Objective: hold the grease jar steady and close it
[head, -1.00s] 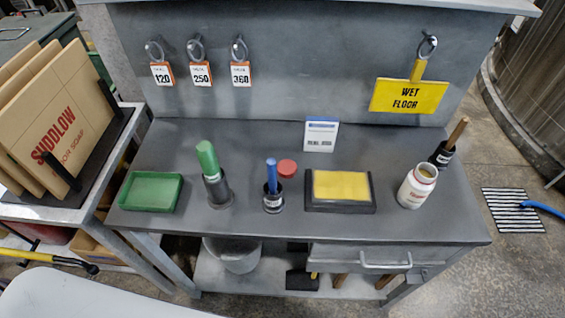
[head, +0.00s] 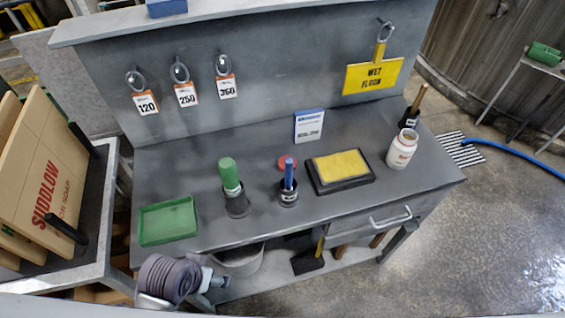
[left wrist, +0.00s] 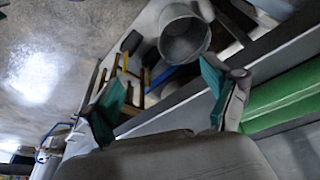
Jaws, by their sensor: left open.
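The grease jar (head: 401,152), white with a red label, stands upright at the right end of the grey bench. My left gripper (head: 213,281) is low in front of the bench's front edge, far from both. In the left wrist view the left gripper (left wrist: 165,88) has its teal fingertips wide apart with nothing between them. My right gripper is out of view.
On the bench (head: 345,212) are a green tray (head: 168,221), a green-handled tool (head: 231,177), a blue-handled tool (head: 289,176), a yellow pad (head: 341,166), a white card (head: 309,126) and a wooden-handled brush (head: 414,110). A bucket (left wrist: 184,40) is on the shelf below.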

